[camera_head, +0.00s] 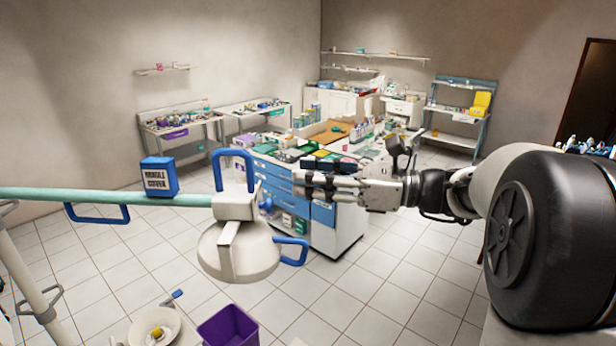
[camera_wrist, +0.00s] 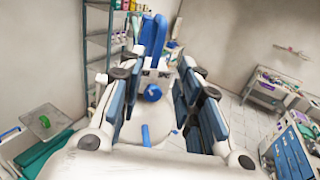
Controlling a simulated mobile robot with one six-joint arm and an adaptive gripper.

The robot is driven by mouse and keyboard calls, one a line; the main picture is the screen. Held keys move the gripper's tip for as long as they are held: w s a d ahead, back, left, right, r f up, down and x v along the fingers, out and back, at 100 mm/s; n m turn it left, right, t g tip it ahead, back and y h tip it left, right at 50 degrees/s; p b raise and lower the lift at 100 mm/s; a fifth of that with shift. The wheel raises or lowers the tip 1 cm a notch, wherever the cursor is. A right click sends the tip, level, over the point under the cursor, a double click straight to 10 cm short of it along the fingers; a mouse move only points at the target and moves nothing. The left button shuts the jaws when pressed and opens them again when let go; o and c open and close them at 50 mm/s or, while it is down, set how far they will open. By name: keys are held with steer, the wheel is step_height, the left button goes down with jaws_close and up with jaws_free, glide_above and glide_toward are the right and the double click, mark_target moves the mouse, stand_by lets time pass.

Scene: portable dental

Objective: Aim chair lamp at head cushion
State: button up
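The chair lamp (camera_head: 236,258) has a pale round head hanging from a green-white arm (camera_head: 60,194). One blue handle (camera_head: 235,152) stands up above its joint, and another blue handle (camera_head: 303,252) sticks out at the right. My gripper (camera_head: 298,186) points left toward the lamp, a little right of the joint and a blue knob (camera_head: 266,204). In the wrist view my fingers are spread, with the lamp head (camera_wrist: 165,136) beyond and between them; nothing appears held. Contact with the lamp cannot be told. I cannot make out the head cushion in either view.
A blue box (camera_head: 160,176) labelled as a cover sits on the lamp arm. A round bowl (camera_head: 172,322) and purple bin (camera_head: 228,328) are below. A cabinet island (camera_head: 335,235) with crowded top stands behind my gripper. Tiled floor (camera_head: 410,265) is open at the right.

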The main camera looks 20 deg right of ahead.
steer(key=shift+s+d+f, duration=0.1)
steer(key=shift+f, duration=0.1)
steer(key=shift+c, duration=0.6)
steer(key=s+d+f+m+t+b, duration=0.1)
steer(key=f+m, duration=0.2)
steer(key=s+d+f+m+h, duration=0.1)
steer(key=s+d+f+m, duration=0.1)
steer(key=f+m, duration=0.1)
steer(key=s+d+f+m+t+b, duration=0.1)
steer(key=s+f+m, duration=0.1)
steer(key=f+m, duration=0.1)
steer(key=shift+s+d+f+m+t+h+b, duration=0.1)
steer(key=shift+s+d+m+t+h+b, duration=0.1)
steer(key=shift+d+m+t+h+b, duration=0.15)
steer(key=c, duration=0.4)
steer(key=s+f+m, duration=0.2)
steer(key=s+f+m+t+h+b, duration=0.1)
steer(key=f+m, duration=0.1)
steer(key=m, duration=0.1)
steer(key=s+d+f+m+t, duration=0.1)
steer(key=s+f+m, duration=0.1)
steer(key=shift+s+m+h+b, duration=0.35)
steer(key=shift+b, duration=0.05)
jaws_close()
steer(key=w+a+f+m+h, duration=0.1)
steer(key=w+a+m, duration=0.3)
steer(key=w, duration=0.5)
steer(key=shift+a+f+m+t, duration=0.4)
steer(key=shift+a+f, duration=0.2)
steer(key=shift+a, duration=0.55)
